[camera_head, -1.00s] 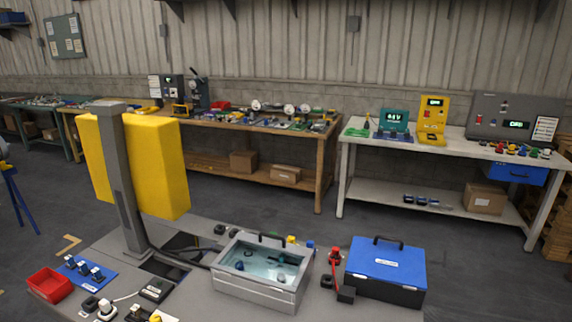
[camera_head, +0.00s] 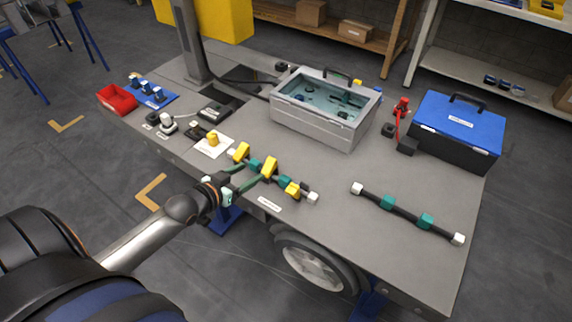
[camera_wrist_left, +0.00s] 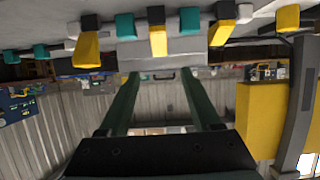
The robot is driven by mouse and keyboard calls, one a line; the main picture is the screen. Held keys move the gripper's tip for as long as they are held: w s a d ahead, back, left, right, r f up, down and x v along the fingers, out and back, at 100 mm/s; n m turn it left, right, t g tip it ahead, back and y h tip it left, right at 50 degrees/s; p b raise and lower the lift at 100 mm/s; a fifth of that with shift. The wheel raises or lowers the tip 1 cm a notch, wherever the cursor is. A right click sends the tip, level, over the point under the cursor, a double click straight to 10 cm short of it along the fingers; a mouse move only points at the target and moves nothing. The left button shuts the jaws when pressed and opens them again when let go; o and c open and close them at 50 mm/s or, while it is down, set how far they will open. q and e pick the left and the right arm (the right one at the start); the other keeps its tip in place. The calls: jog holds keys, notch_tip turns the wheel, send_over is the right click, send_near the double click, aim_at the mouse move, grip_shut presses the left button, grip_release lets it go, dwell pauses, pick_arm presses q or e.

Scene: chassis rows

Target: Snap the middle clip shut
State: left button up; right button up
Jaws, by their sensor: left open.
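A row with a dark cable, teal blocks (camera_head: 285,182) and three yellow clips lies along the bench's front edge. The middle clip (camera_head: 269,167) and left clip (camera_head: 241,152) have yellow levers standing up. The right clip (camera_head: 293,188) looks lower; I cannot tell whether it is latched. My left gripper (camera_head: 253,174) is open and empty, its green fingers reaching towards the row just in front of the middle clip. In the left wrist view, the middle clip (camera_wrist_left: 157,40) appears between and beyond the spread fingers (camera_wrist_left: 161,84), apart from them. My right gripper is not in view.
A second cable row (camera_head: 407,214) with teal blocks and white ends lies to the right. Behind stand a grey water bin (camera_head: 318,125) and a blue-lidded box (camera_head: 456,130). A yellow knob on a white card (camera_head: 213,141) sits left of the row. Bare bench surface lies between the rows.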

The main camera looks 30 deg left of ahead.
aim_at(270, 160)
pick_arm(q)
jog(key=b+x, duration=0.2)
jog(key=x, duration=0.9)
jog(key=shift+s+f+b, duration=0.1)
jog(key=shift+b, duration=0.2)
jog(key=shift+w+f, duration=0.15)
jog(key=shift+w, duration=0.35)
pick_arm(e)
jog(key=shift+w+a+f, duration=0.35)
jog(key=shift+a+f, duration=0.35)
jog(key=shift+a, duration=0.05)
pick_arm(q)
jog(key=shift+c, duration=0.2)
jog(key=c, duration=0.3)
grip_shut()
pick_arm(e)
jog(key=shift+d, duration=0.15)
